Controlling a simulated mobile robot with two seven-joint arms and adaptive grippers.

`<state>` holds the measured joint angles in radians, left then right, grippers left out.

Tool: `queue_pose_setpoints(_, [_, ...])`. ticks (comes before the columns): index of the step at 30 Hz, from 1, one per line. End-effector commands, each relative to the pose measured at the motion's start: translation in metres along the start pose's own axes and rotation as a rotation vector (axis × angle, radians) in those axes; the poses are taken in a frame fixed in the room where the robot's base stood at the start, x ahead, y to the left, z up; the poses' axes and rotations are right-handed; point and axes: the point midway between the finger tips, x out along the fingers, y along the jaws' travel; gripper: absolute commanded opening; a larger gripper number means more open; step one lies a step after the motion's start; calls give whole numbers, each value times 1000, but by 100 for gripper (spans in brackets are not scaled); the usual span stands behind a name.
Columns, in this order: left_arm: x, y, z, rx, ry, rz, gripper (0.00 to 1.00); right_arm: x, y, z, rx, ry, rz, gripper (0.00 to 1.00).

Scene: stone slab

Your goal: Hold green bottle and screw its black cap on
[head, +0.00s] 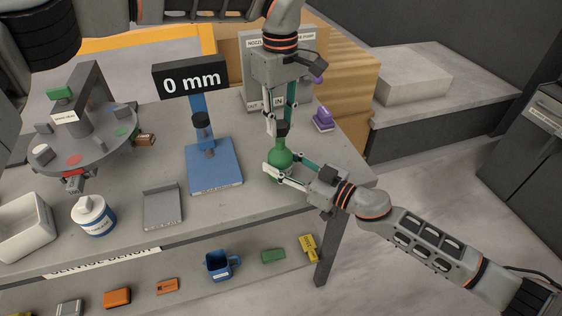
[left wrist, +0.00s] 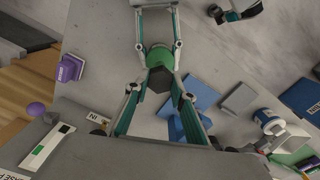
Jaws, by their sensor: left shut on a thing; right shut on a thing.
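The green bottle (head: 281,157) stands upright on the bench near its right end. Its black cap (head: 282,128) is at the top of the neck, in line with the bottle; I cannot tell how far it is threaded. My left gripper (head: 281,122) comes from above, fingers pointing down, shut on the cap. In the left wrist view the dark cap (left wrist: 159,78) sits between the fingers with the green bottle (left wrist: 158,56) behind it. My right gripper (head: 276,173) comes from the right, shut on the bottle's lower body, which its fingers partly hide.
A blue stand (head: 214,166) with a "0 mm" sign (head: 189,80) is left of the bottle. A purple object (head: 323,118) lies behind right. A grey tray (head: 163,207), white tub (head: 93,216) and round turntable (head: 85,140) are further left. A lower shelf holds a blue mug (head: 219,265).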

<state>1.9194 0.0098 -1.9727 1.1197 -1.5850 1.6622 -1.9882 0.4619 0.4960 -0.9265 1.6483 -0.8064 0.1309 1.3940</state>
Motion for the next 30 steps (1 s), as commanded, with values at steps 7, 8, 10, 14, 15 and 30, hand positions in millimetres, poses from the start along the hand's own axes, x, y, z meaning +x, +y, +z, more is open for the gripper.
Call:
queue_pose_setpoints(7, [7, 0, 0, -1, -1, -1, 16, 0, 0, 0, 0, 1, 0, 2])
queue_pose_setpoints(8, [8, 0, 0, -1, -1, -1, 16, 0, 0, 0, 0, 1, 0, 2])
queue_pose_setpoints(10, [10, 0, 0, -1, 0, -1, 16, 0, 0, 0, 0, 1, 0, 2])
queue_pose_setpoints(14, [11, 0, 0, -1, 0, 0, 16, 0, 0, 0, 0, 0, 0, 2])
queue_pose_setpoints(15, [11, 0, 0, -1, 0, 0, 16, 0, 0, 0, 0, 0, 0, 2])
queue_pose_setpoints(30, [12, 0, 0, -1, 0, 0, 16, 0, 0, 0, 0, 1, 0, 2])
